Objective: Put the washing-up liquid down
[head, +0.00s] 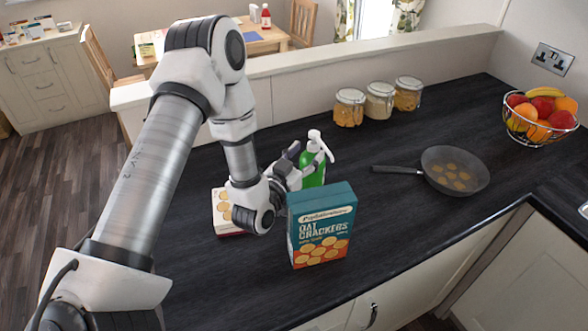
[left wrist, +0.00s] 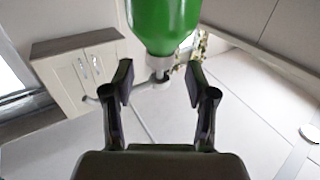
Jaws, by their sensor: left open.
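The washing-up liquid is a green bottle (head: 313,172) with a white pump top, standing upright on the dark worktop behind the oat crackers box. My left gripper (head: 306,158) is right beside it on its left, with fingers pointing toward it. In the left wrist view, the green bottle (left wrist: 160,22) appears inverted, its neck lying across the gap between the open fingers of my left gripper (left wrist: 160,85). Clear space shows on both sides of the neck. The box hides the bottle's base. My right gripper is not in view.
The oat crackers box (head: 320,228) stands close in front of the bottle. Another box (head: 222,213) is partly behind my left gripper. Several jars (head: 379,101), a frying pan (head: 455,171) and a fruit basket (head: 540,118) stand farther right. Worktop is clear between bottle and pan.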

